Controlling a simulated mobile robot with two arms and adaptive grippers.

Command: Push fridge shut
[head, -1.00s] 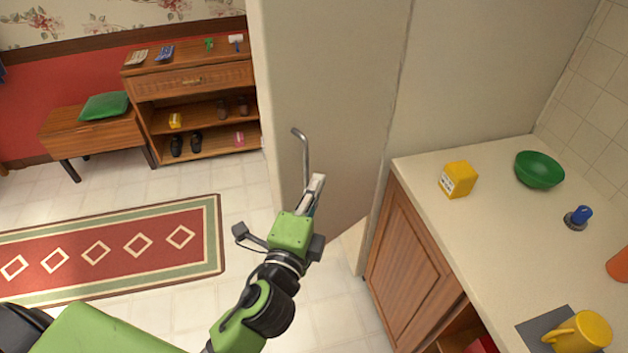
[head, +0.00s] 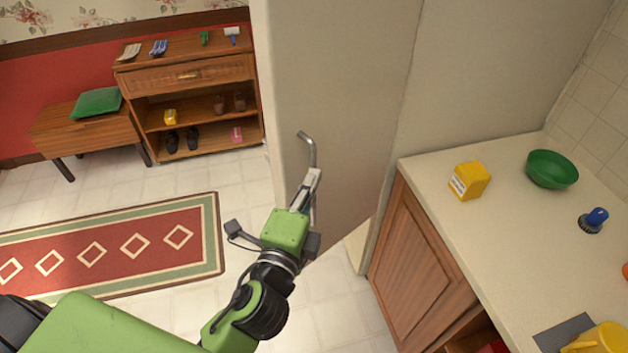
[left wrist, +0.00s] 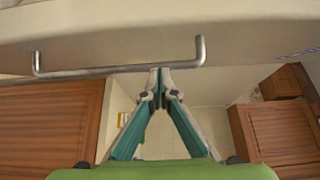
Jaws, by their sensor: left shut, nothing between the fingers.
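The fridge is the tall cream unit in the middle of the head view. Its door (head: 335,105) carries a bent grey metal handle (head: 308,147) near its left edge. A seam runs down between the door and the cream panel (head: 480,75) on the right. How far the door stands open is hard to tell. My left gripper (head: 312,178) is shut and empty at the handle's lower part. In the left wrist view, its fingertips (left wrist: 160,75) meet just by the handle bar (left wrist: 110,71), with the door surface (left wrist: 110,25) beyond. Contact is unclear. My right gripper is not seen.
A wooden cabinet (head: 415,260) is below. A red rug (head: 110,245) lies on open floor at left, before a shelf unit (head: 190,92).

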